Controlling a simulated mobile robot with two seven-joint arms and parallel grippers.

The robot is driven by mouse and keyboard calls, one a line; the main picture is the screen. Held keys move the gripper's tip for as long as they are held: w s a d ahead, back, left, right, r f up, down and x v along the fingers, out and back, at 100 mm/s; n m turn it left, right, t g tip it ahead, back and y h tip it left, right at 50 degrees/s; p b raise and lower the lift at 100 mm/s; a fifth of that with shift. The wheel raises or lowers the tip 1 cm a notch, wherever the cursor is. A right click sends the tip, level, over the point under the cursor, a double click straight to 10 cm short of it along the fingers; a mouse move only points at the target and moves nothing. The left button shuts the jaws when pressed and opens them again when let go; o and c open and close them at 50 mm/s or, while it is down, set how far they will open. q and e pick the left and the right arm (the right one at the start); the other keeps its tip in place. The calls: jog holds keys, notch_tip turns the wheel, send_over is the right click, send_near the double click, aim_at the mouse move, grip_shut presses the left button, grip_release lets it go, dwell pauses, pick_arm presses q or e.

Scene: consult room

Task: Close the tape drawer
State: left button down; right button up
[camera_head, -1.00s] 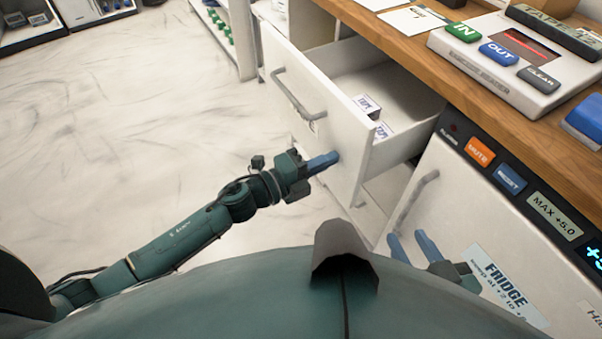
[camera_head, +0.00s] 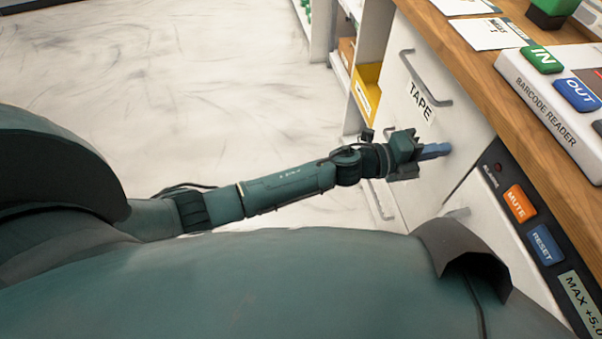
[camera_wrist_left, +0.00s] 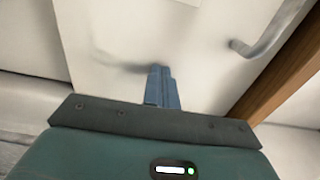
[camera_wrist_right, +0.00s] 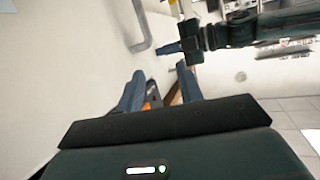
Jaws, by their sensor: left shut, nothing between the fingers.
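The tape drawer (camera_head: 462,120) has a white front with a TAPE label and a grey bar handle (camera_head: 424,82). Its front now sits close under the wooden worktop, and no opening or inside shows. My left gripper (camera_head: 436,151) is shut and empty, its blue fingertips at the lower part of the drawer front. The left wrist view shows the shut fingers (camera_wrist_left: 162,88) against or very near the white panel, with the handle (camera_wrist_left: 268,38) to the right. My right gripper (camera_wrist_right: 160,88) is open and empty in its wrist view; the head view does not show it.
The worktop (camera_head: 520,100) carries a barcode reader (camera_head: 548,110) and papers (camera_head: 492,33). A panel with MUTE (camera_head: 519,203) and RESET buttons lies right of the drawer. A yellow bin (camera_head: 368,88) stands on shelves beyond. The floor (camera_head: 190,100) at left is clear.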

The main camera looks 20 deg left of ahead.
pick_arm(q)
jog(key=x, duration=0.2)
jog(key=shift+w+d+r, duration=0.15)
jog(key=shift+d, duration=0.1)
jog(key=shift+r, duration=0.15)
jog(key=shift+a, duration=0.1)
